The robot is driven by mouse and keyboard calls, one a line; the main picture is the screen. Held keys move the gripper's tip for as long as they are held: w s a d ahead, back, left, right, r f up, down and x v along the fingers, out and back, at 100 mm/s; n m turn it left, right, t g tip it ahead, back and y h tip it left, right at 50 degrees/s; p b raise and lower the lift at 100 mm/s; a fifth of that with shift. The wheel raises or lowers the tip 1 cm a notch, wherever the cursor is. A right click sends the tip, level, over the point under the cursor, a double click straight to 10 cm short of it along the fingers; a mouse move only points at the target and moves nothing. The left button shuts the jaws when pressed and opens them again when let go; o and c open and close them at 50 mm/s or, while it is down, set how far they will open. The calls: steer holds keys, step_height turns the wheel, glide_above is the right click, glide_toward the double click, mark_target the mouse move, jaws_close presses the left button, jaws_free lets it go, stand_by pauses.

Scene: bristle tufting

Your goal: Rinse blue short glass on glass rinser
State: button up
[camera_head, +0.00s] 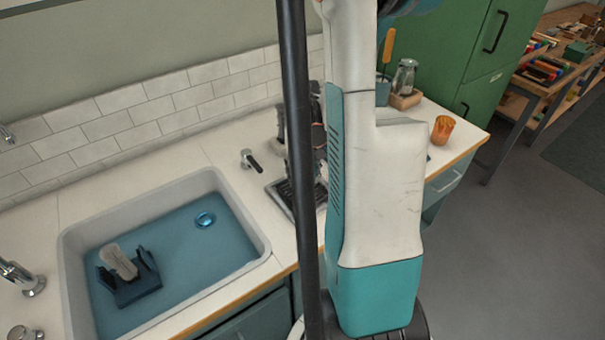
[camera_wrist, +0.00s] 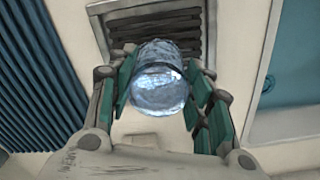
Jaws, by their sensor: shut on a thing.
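The blue short glass (camera_wrist: 158,90) is clear, pale blue and faceted. In the wrist view it sits between the green-padded fingers of my gripper (camera_wrist: 160,95), which is shut on it. I cannot tell which end is the mouth. The glass rinser (camera_wrist: 120,16), a metal tray with dark slats, lies beyond the glass at the top of the wrist view. Whether the glass touches it is unclear. In the head view the rinser (camera_head: 281,196) is set in the counter right of the sink, partly hidden by a dark pole and my arm. The glass is hidden there.
A sink (camera_head: 180,250) with blue water holds a dark rack and a small blue round item. A dark-handled tap (camera_head: 250,160) stands beside the rinser. An orange cup (camera_head: 442,130) and a glass shaker (camera_head: 405,76) stand on the counter's right part.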

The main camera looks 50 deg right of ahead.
steer(key=shift+f+b, duration=0.55)
steer(key=shift+f, duration=0.15)
stand_by(1.6)
steer(key=shift+r+p, duration=2.55)
steer(key=shift+r, duration=1)
